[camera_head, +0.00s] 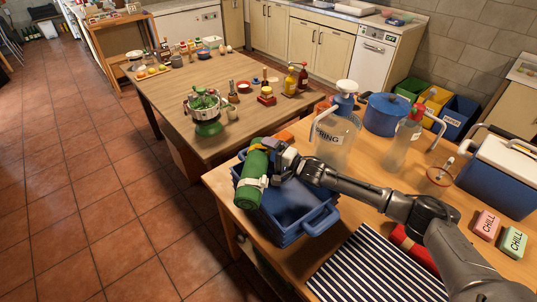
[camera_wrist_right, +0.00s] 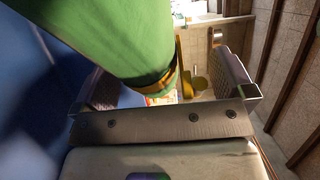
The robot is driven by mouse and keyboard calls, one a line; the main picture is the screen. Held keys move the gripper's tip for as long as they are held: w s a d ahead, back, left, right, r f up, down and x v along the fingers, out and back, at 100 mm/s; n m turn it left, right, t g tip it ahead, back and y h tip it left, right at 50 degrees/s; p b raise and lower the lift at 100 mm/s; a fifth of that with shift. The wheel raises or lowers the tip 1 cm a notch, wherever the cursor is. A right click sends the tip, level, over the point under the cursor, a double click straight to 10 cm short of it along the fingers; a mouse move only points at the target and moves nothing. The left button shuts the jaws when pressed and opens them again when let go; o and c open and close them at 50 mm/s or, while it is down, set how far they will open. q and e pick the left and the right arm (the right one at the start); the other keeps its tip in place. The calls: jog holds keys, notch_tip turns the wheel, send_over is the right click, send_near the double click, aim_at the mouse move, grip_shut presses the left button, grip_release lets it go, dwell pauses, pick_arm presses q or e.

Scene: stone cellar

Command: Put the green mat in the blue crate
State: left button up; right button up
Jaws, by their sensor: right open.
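The green mat (camera_head: 250,192) is a roll with a pale strap around it. It lies at the left side of the blue crate (camera_head: 318,222), tilted along the left wall; whether it rests on the rim or inside is hard to tell. My right gripper (camera_head: 276,163) is open above the crate's back left corner, close beside the mat. In the right wrist view the mat (camera_wrist_right: 112,30) is large, its strapped end near the open fingers (camera_wrist_right: 168,88), with blue crate wall (camera_wrist_right: 35,95) at left. My left gripper is out of view.
The crate stands at the wooden table's left edge. Behind it are a clear jug (camera_head: 335,135), a blue container (camera_head: 386,113) and a spray bottle (camera_head: 405,140). A striped cloth (camera_head: 370,270) lies in front; a cooler (camera_head: 500,170) stands right.

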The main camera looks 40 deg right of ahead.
jog(key=shift+r, duration=0.2)
jog(key=shift+s+d+r+p, duration=0.1)
jog(key=shift+s+d+p, duration=0.15)
jog(key=shift+s+p, duration=0.4)
jog(key=p+v, duration=0.1)
jog(key=v, duration=0.1)
jog(key=shift+s+d+p, duration=0.1)
jog(key=shift+s+p, duration=0.2)
jog(key=shift+p, duration=0.1)
jog(key=shift+p+v, duration=0.4)
jog(key=shift+v, duration=0.35)
